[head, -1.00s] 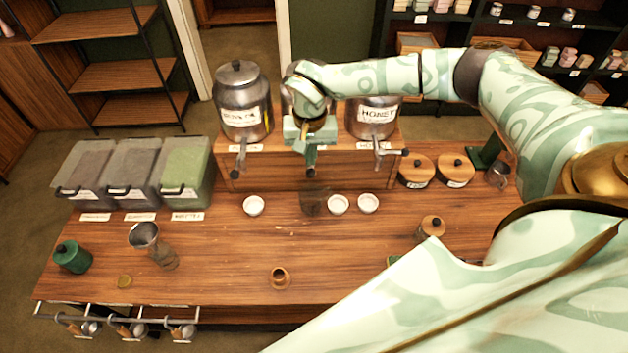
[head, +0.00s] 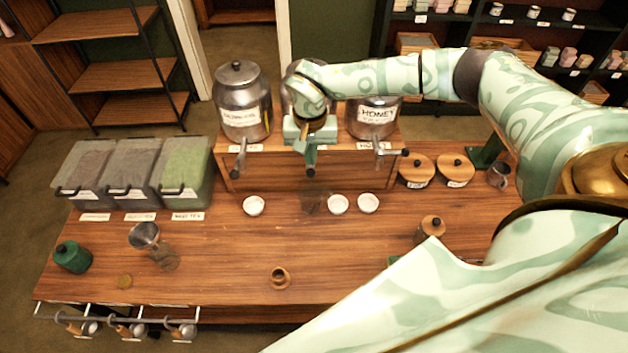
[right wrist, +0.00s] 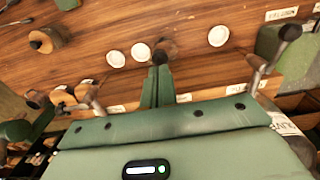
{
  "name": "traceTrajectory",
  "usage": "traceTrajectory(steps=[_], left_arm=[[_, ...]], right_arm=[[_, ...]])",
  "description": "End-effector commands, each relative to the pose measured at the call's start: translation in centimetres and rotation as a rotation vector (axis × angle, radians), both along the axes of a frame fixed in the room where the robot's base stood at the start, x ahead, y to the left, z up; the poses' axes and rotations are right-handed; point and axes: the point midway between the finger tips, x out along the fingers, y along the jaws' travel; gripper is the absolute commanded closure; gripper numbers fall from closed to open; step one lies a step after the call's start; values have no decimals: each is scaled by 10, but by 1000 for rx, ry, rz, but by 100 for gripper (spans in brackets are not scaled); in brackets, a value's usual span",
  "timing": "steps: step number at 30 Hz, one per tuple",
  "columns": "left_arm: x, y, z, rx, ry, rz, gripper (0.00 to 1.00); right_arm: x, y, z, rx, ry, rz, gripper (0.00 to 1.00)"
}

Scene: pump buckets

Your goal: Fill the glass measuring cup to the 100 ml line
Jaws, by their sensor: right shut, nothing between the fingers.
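A clear glass cup (head: 316,201), which looks like the measuring cup, stands on the wooden counter below the middle dispenser. It shows as a small brownish shape just past my fingertips in the right wrist view (right wrist: 166,47). Its lines and the level inside are too small to read. My right gripper (head: 310,170) is shut and empty. It points down in front of the middle dispenser (head: 288,103), at its tap, above and behind the cup. The gripper hides that tap and most of that dispenser, so contact cannot be told. My left gripper is out of view.
Metal dispensers stand left (head: 243,103) and right (head: 372,118), the right one labelled honey, on a wooden stand (head: 260,172). Small white dishes (head: 338,204) flank the cup. The front middle is mostly clear.

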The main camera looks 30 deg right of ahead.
Motion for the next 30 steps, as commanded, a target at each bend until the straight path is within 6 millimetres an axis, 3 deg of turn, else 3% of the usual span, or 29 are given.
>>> traceTrajectory(steps=[30], left_arm=[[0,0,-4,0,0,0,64]], right_arm=[[0,0,-16,1,1,0,100]])
